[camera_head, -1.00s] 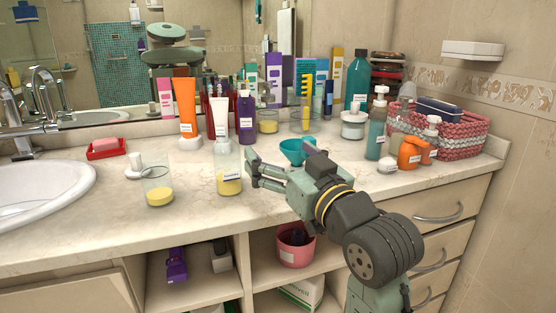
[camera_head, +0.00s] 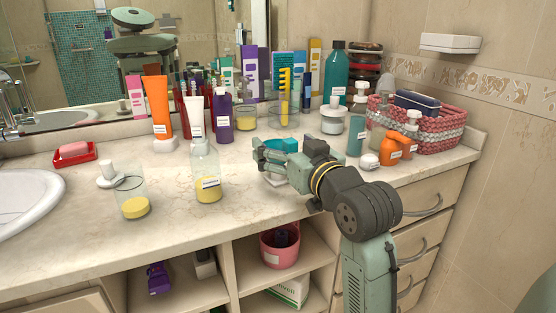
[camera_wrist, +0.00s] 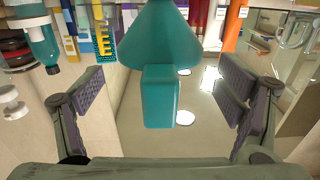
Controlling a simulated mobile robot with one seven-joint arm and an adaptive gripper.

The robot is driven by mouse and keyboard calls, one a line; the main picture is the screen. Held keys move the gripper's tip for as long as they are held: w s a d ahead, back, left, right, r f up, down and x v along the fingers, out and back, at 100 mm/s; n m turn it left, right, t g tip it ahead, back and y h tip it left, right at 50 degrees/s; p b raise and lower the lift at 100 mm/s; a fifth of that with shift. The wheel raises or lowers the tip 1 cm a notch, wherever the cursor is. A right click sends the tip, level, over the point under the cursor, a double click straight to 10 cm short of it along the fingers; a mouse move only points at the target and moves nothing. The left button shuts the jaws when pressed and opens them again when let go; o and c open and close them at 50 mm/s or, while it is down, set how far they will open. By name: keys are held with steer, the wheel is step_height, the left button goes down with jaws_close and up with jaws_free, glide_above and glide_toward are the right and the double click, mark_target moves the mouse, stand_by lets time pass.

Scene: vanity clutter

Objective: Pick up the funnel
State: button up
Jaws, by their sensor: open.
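The teal funnel (camera_wrist: 160,45) is in the upper middle of the wrist view, its wide cone at the top and its blocky stem pointing down towards my gripper. My gripper (camera_wrist: 160,100) is open, with one dark finger pad on each side of the stem and a gap on both sides. In the head view, my gripper (camera_head: 262,160) is low over the right middle of the counter. The funnel (camera_head: 280,145) shows only in part there, behind my gripper.
A clear bottle with yellow contents (camera_head: 207,180) stands left of my gripper. A glass with a yellow comb (camera_head: 285,108) is behind it. A teal pump bottle (camera_head: 357,130), an orange bottle (camera_head: 391,147) and a woven basket (camera_head: 440,135) are to the right.

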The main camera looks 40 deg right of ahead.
steer(key=shift+x, duration=1.25)
steer(key=shift+c, duration=0.6)
jaws_close()
